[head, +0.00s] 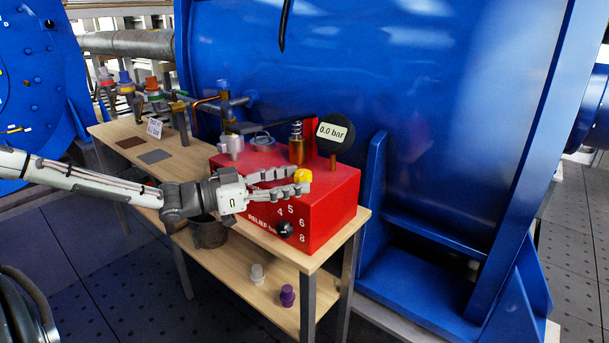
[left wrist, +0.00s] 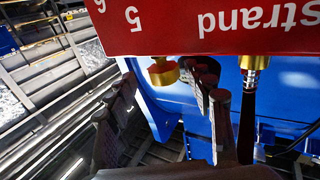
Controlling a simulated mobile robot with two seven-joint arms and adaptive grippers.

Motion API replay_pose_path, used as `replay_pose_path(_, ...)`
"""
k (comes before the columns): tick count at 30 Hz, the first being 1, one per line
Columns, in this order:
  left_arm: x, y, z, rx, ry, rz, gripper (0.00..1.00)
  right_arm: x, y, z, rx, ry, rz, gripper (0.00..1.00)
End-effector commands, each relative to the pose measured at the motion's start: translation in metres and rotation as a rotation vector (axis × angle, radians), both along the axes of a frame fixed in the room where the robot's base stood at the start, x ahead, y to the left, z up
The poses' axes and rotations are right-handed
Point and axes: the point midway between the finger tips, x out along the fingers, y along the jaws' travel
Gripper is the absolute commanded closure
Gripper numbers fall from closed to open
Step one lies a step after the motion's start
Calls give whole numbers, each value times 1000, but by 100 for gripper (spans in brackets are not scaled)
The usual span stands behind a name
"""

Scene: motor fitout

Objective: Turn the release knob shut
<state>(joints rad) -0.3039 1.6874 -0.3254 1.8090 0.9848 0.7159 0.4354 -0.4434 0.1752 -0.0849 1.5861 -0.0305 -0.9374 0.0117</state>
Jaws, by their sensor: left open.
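A red test unit (head: 335,205) stands on a wooden bench. A small yellow knob (head: 304,175), seemingly the release knob, is on its front edge. It shows brassy under the red face in the left wrist view (left wrist: 163,73). My left gripper (head: 299,181) is open, its fingers reaching to the knob from the left. In the wrist view one finger lies on each side of it; I cannot tell whether they touch it. A black relief dial (head: 285,230) sits lower on the front. The gauge (head: 334,133) reads 0.0 bar. My right gripper is not in view.
A big blue tank (head: 390,70) stands close behind the bench. A dark bucket (head: 208,234) is below my left gripper. A white cap (head: 257,273) and a purple cap (head: 287,295) sit on the lower shelf (head: 240,285). Fittings and coloured caps stand at the bench's far left.

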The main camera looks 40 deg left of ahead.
Motion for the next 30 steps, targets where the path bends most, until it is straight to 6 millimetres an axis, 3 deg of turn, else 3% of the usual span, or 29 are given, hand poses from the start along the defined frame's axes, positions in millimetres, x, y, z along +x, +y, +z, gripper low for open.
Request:
replay_pose_path(3, 9, -1, 3, -1, -5, 15, 47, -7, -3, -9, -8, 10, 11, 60)
replay_pose_path(15, 27, -14, 2, 1, -3, 10, 47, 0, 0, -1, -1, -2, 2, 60)
replay_pose_path(26, 29, -16, 1, 4, -1, 10, 47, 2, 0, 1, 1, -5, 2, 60)
replay_pose_path(30, 29, -16, 1, 3, -2, 10, 61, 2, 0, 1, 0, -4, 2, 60)
